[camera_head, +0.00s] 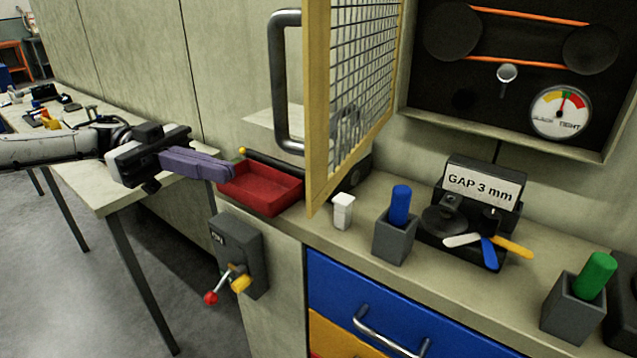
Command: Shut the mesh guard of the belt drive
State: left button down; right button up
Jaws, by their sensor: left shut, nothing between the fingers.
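The mesh guard (318,110) is a yellow-framed door with wire mesh, and it stands swung open toward me. A large grey bar handle (284,85) is on its left side. The belt drive (520,60) sits in a dark recessed box at the upper right, with two black pulleys, an orange belt and a round gauge (561,113). My left gripper (232,172) is shut and empty, its purple fingers at the left edge of the red tray, left of the guard and below its handle. My right gripper is not in view.
A red tray (262,207) sits on the counter below the handle. A white bottle (343,209), a blue marker (400,203), a "GAP 3 mm" sign (483,184) and a green marker (597,274) stand along the counter. A lever switch box (238,252) is on the cabinet front.

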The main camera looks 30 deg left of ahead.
pick_arm(q)
jog(key=w+d, duration=0.1)
jog(key=d, duration=1.1)
jog(key=shift+w+d, duration=0.2)
jog(key=shift+d, duration=0.2)
